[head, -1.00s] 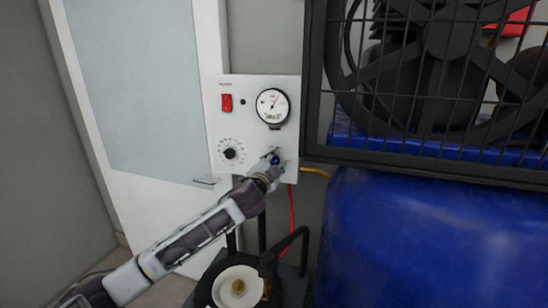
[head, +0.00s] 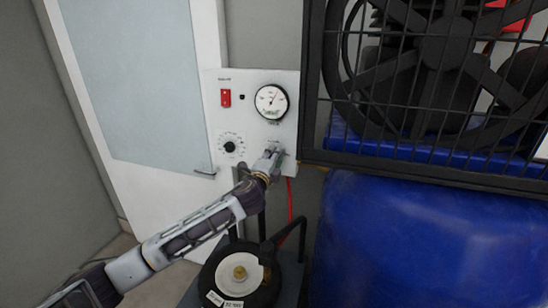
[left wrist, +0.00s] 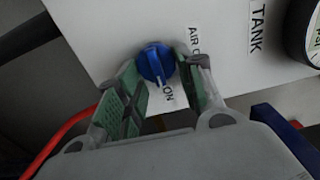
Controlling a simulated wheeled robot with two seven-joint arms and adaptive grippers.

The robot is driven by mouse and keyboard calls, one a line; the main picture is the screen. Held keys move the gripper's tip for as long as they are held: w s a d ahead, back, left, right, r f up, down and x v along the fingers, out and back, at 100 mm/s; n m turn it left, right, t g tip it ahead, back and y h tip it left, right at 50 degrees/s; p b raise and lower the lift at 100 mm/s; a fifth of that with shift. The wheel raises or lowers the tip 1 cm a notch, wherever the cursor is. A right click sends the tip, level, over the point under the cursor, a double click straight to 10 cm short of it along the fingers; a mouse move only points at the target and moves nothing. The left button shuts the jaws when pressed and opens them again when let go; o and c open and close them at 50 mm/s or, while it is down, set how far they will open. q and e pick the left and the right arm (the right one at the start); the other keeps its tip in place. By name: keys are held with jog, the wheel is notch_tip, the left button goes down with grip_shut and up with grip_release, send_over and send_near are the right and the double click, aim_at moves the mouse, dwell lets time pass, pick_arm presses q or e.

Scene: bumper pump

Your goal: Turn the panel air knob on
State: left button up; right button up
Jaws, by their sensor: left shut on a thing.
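The white control panel (head: 213,120) is mounted beside the cage, with a red switch, a gauge and a black dial. The blue air knob (left wrist: 154,62) is on its lower part, by the labels "AIR" and "ON" in the left wrist view. A lighter ridge on the knob runs down the picture, roughly toward "ON". My left gripper (left wrist: 158,68) has its green-padded fingers on either side of the knob and is shut on it. In the head view, my left gripper (head: 273,157) reaches the panel's lower right and mostly hides the knob. My right gripper is not in view.
A blue tank (head: 430,240) and a black wire cage (head: 312,90) stand close to the right of the panel. A red hose (head: 290,200) hangs below it. A black round device with a white disc (head: 238,276) sits underneath. A white door stands at left.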

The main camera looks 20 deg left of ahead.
pick_arm(q)
jog(key=o, duration=0.9)
jog(key=s, duration=1.2)
jog(key=shift+a, duration=0.15)
jog(key=shift+f, duration=0.1)
dwell(0.6)
